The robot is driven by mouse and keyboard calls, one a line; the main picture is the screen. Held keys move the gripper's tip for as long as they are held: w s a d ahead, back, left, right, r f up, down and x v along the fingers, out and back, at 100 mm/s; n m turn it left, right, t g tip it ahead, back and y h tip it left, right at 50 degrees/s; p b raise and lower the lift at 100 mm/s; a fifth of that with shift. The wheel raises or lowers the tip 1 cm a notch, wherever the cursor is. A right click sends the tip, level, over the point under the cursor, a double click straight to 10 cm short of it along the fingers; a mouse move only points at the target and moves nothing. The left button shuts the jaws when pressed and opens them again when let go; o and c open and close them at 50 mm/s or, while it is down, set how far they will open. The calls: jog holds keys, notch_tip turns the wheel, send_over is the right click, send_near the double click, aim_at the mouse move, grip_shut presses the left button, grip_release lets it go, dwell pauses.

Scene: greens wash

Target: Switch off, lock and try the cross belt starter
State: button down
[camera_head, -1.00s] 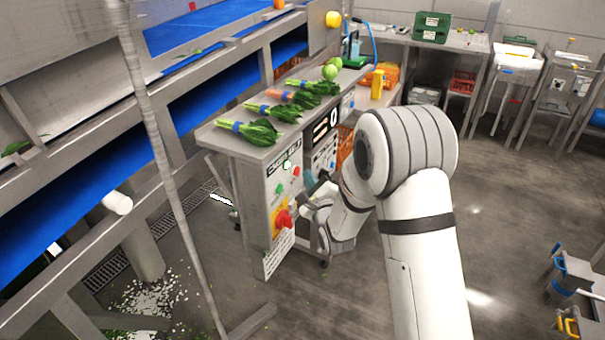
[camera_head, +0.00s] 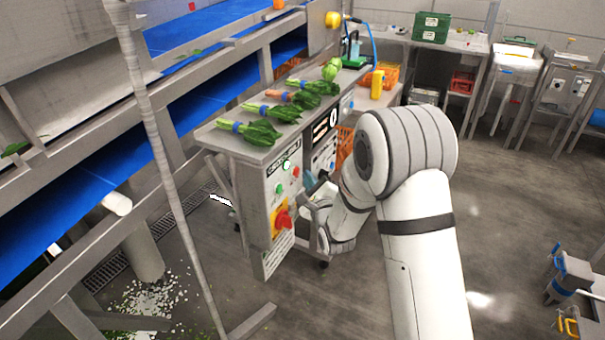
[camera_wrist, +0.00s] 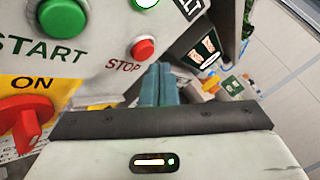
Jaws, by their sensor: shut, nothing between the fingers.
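The starter cabinet (camera_head: 267,222) stands at the end of the bench. Its red rotary handle (camera_head: 283,221) sits on a yellow plate; the wrist view shows this handle (camera_wrist: 25,122) at the left, beside the word ON. The green START button (camera_wrist: 62,18) and red STOP button (camera_wrist: 143,48) are above it. A lit lamp (camera_wrist: 146,2) is cut off by the top edge. My gripper (camera_wrist: 158,84) is shut and empty, its teal fingers just below the STOP button in the picture. Contact with the panel cannot be told. I make out no padlock.
Bunched greens (camera_head: 250,131) lie on the bench top above the cabinet. A blue conveyor (camera_head: 75,205) and its frame fill the left, with a thin grey post in front. An orange crate (camera_head: 345,142) is behind the cabinet.

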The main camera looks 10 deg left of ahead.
dwell(0.8)
jog(key=shift+w+a+b, duration=0.3)
jog(key=shift+a+b, duration=0.1)
jog(key=shift+b, duration=0.1)
jog(key=shift+w+a+b, duration=0.2)
jog(key=shift+a+b, duration=0.15)
jog(key=shift+a, duration=0.1)
dwell(0.7)
jog(key=shift+d, duration=0.15)
jog(key=shift+s+d+b, duration=0.35)
jog(key=shift+d+b, duration=0.2)
jog(key=shift+d, duration=0.15)
jog(key=d, duration=0.1)
jog(key=s+d+b, duration=0.1)
jog(key=d, duration=0.2)
jog(key=shift+s+d+b, duration=0.35)
jog(key=shift+b, duration=0.05)
